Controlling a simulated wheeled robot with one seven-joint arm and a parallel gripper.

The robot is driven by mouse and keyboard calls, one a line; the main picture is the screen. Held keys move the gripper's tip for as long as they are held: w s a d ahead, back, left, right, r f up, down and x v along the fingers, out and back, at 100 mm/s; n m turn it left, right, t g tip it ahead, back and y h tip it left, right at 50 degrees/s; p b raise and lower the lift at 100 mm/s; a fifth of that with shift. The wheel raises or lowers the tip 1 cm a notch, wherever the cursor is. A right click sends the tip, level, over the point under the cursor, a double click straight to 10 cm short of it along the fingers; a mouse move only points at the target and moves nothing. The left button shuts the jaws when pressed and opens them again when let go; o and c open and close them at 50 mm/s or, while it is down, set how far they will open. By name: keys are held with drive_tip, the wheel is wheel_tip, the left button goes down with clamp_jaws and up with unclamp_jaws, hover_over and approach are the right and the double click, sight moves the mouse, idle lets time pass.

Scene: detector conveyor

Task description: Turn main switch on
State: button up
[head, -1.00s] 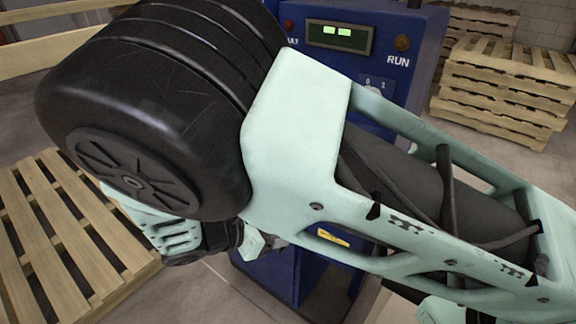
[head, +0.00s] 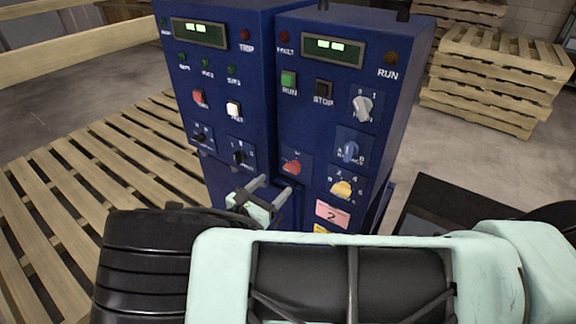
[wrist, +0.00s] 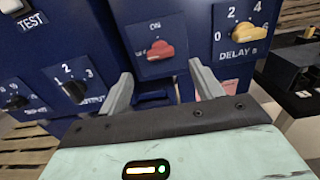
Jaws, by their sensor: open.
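A red rotary knob (head: 291,167) sits low on the right blue cabinet. In the wrist view the red knob (wrist: 160,50) lies roughly crosswise under a label that seems to read "ON". A grey knob (head: 362,106) marked 0 and 1 sits higher on the same cabinet. I cannot read a label that names either one as the main switch. My gripper (head: 278,184) is open and empty just below and left of the red knob. In the wrist view its two fingers (wrist: 161,72) stand apart below the knob, one to each side, not visibly touching it.
A blue selector (head: 350,151) and a yellow delay knob (head: 342,188) sit right of the red knob. The left cabinet (head: 222,75) carries buttons and black selectors. Pallets (head: 485,75) are stacked behind at right. A slatted pallet (head: 75,190) lies at left.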

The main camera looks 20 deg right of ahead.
sight(290, 170)
drive_tip(key=p+x, duration=0.2)
drive_tip(key=x, duration=0.6)
drive_tip(key=shift+p, duration=0.3)
drive_tip(key=c, duration=1)
